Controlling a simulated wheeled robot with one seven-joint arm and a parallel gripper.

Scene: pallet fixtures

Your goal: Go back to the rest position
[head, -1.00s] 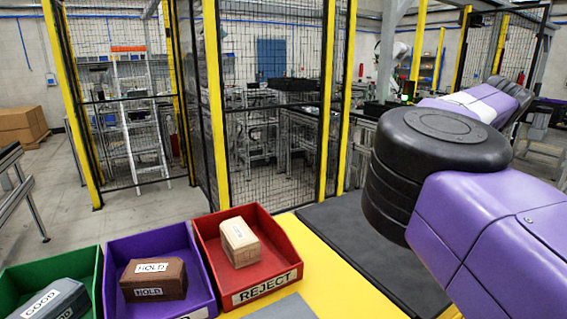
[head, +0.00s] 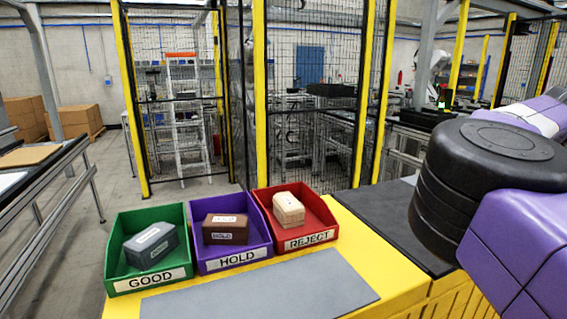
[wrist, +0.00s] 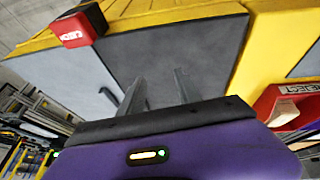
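My gripper (wrist: 158,88) shows in the wrist view with its two grey fingers apart and nothing between them. It is above a dark grey surface (wrist: 195,50), clear of the bins. In the head view only my purple and black arm shows at the right; the gripper is out of frame. The green GOOD bin (head: 117,273) holds a dark grey block (head: 151,246). The purple HOLD bin (head: 205,266) holds a brown block (head: 225,229). The red REJECT bin (head: 325,215) holds a beige block (head: 289,210).
The bins stand on a yellow bench (head: 380,270) with a grey mat (head: 265,290) in front. A small red labelled box (wrist: 78,25) shows in the wrist view. A conveyor (head: 40,195) is at the left. Mesh fencing (head: 310,120) stands behind.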

